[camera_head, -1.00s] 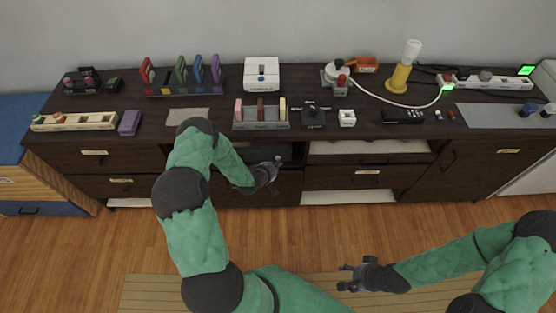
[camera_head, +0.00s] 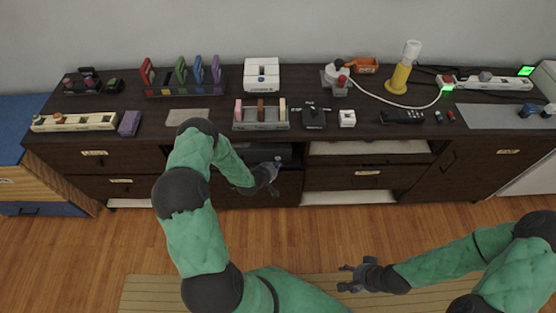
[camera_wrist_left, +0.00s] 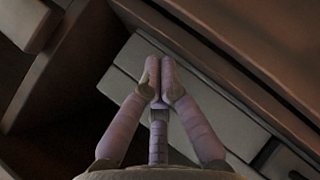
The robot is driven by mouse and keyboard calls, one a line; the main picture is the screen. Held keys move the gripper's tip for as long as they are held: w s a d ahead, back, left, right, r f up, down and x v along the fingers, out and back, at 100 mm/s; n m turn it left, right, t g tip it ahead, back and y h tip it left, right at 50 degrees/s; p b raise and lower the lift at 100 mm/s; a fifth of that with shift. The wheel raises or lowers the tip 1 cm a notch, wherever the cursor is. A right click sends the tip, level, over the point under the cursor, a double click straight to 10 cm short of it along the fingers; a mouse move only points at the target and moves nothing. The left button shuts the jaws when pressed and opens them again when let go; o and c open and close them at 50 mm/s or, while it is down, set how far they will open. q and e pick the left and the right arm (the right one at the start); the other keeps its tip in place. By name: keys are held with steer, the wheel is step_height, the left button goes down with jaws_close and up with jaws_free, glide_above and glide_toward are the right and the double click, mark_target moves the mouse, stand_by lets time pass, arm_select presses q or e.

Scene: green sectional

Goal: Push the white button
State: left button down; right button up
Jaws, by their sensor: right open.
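A small white block (camera_head: 347,118) stands near the front edge of the dark counter, right of centre. A larger white box (camera_head: 261,74) stands at the back. I cannot tell for sure which part is the white button. My left gripper (camera_head: 272,177) is in front of the open compartment below the counter. In the left wrist view its fingertips (camera_wrist_left: 161,88) are together with nothing seen between them, in front of a grey box-shaped device (camera_wrist_left: 205,110). Contact cannot be told. My right gripper (camera_head: 349,278) is open and empty, low above the floor.
The dark counter (camera_head: 215,131) carries racks with coloured handles (camera_head: 181,70), a yellow lamp (camera_head: 402,75), a red-topped device (camera_head: 338,78) and a black remote (camera_head: 402,117). Drawers and open shelves lie below.

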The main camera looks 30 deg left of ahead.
arm_select(q)
steer(key=shift+w, duration=0.1)
steer(key=shift+w+a, duration=0.25)
steer(key=shift+w, duration=0.05)
steer(key=shift+b, duration=0.3)
stand_by(0.4)
steer(key=shift+s+d, duration=0.2)
steer(key=shift+s, duration=0.2)
stand_by(0.3)
steer(key=s+d+p, duration=0.2)
steer(key=s+d, duration=0.1)
steer(key=s, duration=0.2)
stand_by(0.4)
steer(key=shift+d, duration=0.1)
stand_by(0.4)
